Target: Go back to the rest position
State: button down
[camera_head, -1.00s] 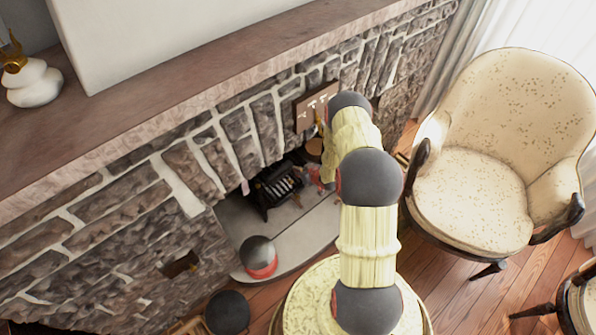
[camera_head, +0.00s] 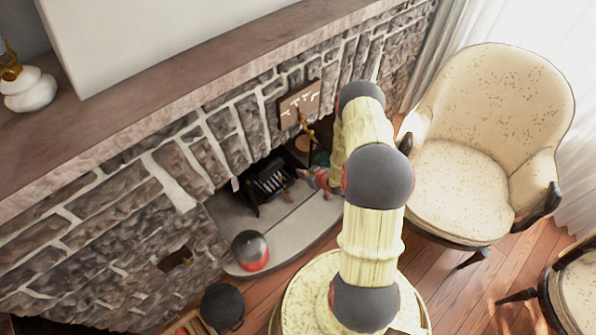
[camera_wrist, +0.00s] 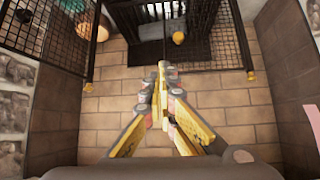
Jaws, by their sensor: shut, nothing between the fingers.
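My gripper (camera_wrist: 162,72) shows in the wrist view. Its yellow fingers meet at the tips with nothing between them, above a tan tiled floor (camera_wrist: 110,125). In the head view my arm rises from the bottom, bends near the fireplace, and its far end is mostly hidden behind its own links. No rest position is marked in either view.
A black grate (camera_head: 265,182) stands in the fireplace; a mesh screen (camera_wrist: 48,35) is at the wrist view's upper left. A cream armchair (camera_head: 470,190) is to the right. A white gold-handled object (camera_head: 30,90) stands on the mantel (camera_head: 170,88).

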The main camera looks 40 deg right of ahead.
jog(key=shift+s+r, duration=0.2)
jog(key=shift+s, duration=0.1)
